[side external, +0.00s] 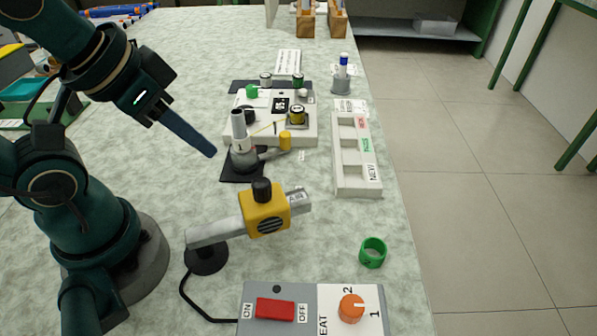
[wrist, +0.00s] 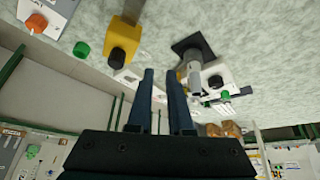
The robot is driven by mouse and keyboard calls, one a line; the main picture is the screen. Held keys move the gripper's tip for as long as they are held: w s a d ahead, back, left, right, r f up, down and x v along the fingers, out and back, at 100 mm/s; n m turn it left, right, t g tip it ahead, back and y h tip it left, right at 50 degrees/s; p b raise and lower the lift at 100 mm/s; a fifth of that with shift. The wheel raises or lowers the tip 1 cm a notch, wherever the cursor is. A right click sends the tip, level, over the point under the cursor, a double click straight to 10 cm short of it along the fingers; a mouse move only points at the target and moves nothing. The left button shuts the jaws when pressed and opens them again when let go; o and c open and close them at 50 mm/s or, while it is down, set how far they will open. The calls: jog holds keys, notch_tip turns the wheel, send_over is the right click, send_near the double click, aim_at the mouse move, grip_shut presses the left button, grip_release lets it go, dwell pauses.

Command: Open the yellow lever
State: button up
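The yellow lever (side external: 285,141) shows in the side external view as a grey arm with an upright yellow grip. It sticks out to the right from a grey cylindrical fixture (side external: 243,157) on a black plate. My gripper (side external: 213,153) is above and left of the fixture in that view, with its fingers pointing down and right. It appears apart from the lever. In the wrist view the two dark fingers (wrist: 163,85) are spread with an empty gap between them. The grey fixture (wrist: 194,75) lies beyond the right fingertip there; the yellow grip is not clear in that view.
A yellow box with a black knob (side external: 265,214) on a grey arm stands nearer the camera. A green ring (side external: 372,252), a switch panel (side external: 310,309) and a white labelled tray (side external: 356,155) lie around. A white block with small jars (side external: 271,120) is behind the fixture.

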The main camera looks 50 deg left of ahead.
jog(key=o, duration=0.4)
jog(key=w+r+n, duration=0.4)
jog(key=r, duration=0.1)
jog(key=n+g, duration=0.4)
jog(key=n, duration=0.3)
send_over(285, 133)
jog(key=s+d, duration=0.1)
jog(key=d, duration=0.1)
notch_tip(285, 133, down, 6)
jog(key=shift+g, duration=0.8)
jog(key=f, duration=0.2)
jog(key=a+f, duration=0.1)
jog(key=f, duration=0.2)
jog(key=w+a+f, duration=0.1)
jog(key=f, duration=0.1)
jog(key=shift+f, duration=2.85)
grip_shut()
